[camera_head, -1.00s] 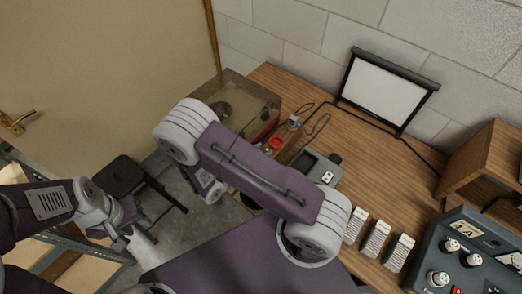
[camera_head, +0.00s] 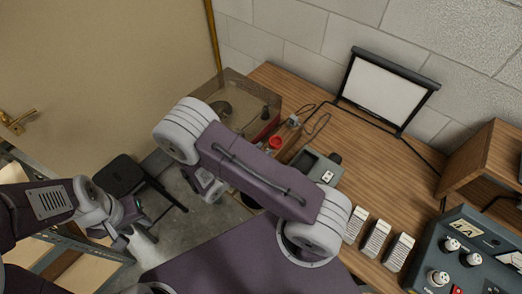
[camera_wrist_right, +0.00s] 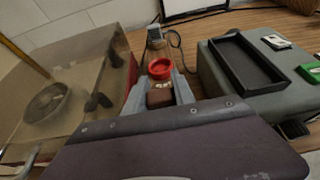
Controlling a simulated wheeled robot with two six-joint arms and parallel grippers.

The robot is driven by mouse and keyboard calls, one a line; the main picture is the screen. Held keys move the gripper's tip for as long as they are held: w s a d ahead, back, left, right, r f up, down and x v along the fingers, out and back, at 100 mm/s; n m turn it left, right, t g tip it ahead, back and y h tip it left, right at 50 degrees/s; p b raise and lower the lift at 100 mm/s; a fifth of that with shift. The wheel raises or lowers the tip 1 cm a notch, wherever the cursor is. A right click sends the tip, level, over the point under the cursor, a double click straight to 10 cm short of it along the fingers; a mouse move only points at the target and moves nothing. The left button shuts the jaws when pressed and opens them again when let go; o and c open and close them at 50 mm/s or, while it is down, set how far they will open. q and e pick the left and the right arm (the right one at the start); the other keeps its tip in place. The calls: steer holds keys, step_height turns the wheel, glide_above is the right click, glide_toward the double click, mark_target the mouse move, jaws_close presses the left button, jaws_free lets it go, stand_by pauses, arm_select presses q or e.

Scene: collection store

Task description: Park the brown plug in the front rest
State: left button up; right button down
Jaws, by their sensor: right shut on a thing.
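In the right wrist view my right gripper (camera_wrist_right: 161,94) is shut on a brown block-like piece, the brown plug (camera_wrist_right: 159,98), held between its grey fingers. A red round cap or ring (camera_wrist_right: 159,68) shows just beyond the fingertips, and also in the head view (camera_head: 275,142). I cannot tell whether the plug touches it. In the head view my right arm hides the right gripper and the plug. My left gripper (camera_head: 124,226) hangs at the left, well away from the bench; its jaw opening is unclear. I cannot make out the front rest for certain.
A clear-sided box (camera_wrist_right: 75,80) stands close left of the right gripper. A grey unit with a black tray (camera_wrist_right: 245,62) stands close right. A small grey device with a cable (camera_wrist_right: 155,36) lies beyond. White blocks (camera_head: 376,238) and a control panel (camera_head: 465,255) occupy the bench's right.

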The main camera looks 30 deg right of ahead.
steer(key=shift+f+b, duration=0.55)
steer(key=shift+f, duration=0.1)
steer(key=c, duration=1.3)
jaws_free()
steer(key=shift+a+r, duration=0.1)
steer(key=shift+s+a+r, duration=0.1)
steer(key=shift+a+r, duration=0.05)
steer(key=shift+a, duration=0.1)
steer(key=p+v, duration=0.2)
steer(key=v, duration=0.3)
steer(key=shift+s+a+r+p, duration=0.1)
steer(key=shift+s+a+p, duration=0.1)
steer(key=shift+a+p, duration=0.15)
steer(key=p+v, duration=0.1)
steer(key=v, duration=0.3)
steer(key=shift+s+a+p, duration=0.15)
steer(key=shift+a+p, duration=0.05)
steer(key=shift+p, duration=0.1)
